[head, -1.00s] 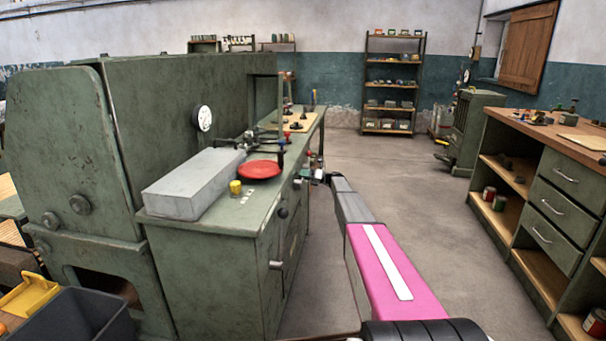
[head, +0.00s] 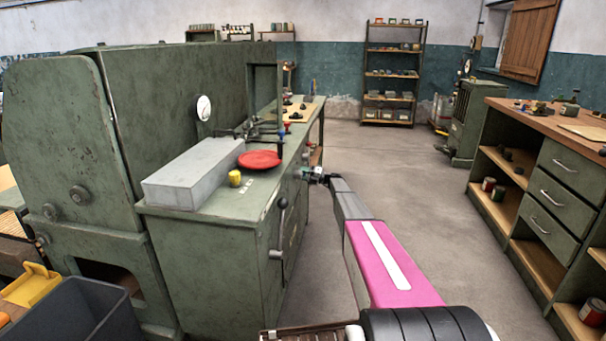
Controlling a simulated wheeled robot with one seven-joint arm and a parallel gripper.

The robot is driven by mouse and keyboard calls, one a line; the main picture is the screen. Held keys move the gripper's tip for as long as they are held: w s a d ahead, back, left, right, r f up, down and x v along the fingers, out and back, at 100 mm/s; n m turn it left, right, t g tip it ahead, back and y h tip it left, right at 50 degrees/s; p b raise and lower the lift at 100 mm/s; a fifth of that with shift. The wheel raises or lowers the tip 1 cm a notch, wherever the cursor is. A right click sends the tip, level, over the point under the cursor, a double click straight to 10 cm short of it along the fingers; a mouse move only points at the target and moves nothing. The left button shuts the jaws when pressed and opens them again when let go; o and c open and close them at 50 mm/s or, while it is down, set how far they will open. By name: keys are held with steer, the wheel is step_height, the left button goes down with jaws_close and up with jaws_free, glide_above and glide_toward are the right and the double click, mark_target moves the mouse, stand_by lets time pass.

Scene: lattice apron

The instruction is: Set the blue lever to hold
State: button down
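A small blue knob (head: 281,133) shows at the right end of a dark fixture on the green machine's bench top; it may be the blue lever's end. Its shaft and any position marks are too small to read. My gripper (head: 312,175) is small and far off at the end of my pink and grey arm. It is beside the right side of the machine cabinet, lower than the bench top and right of the blue knob. Whether its fingers are open, or touch anything, I cannot tell.
The green bench (head: 190,212) carries a grey block (head: 193,172), a red disc (head: 260,159) and a yellow knob (head: 235,178). A black-knobbed crank (head: 281,228) juts from the cabinet front. The floor (head: 400,165) is open to the right, up to a drawer bench (head: 540,200).

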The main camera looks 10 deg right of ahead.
steer(key=shift+s+f, duration=0.2)
steer(key=c, duration=0.6)
jaws_free()
steer(key=shift+r, duration=0.1)
steer(key=shift+d, duration=0.1)
steer(key=v, duration=1)
steer(key=shift+s+d, duration=0.1)
steer(key=shift+d, duration=0.25)
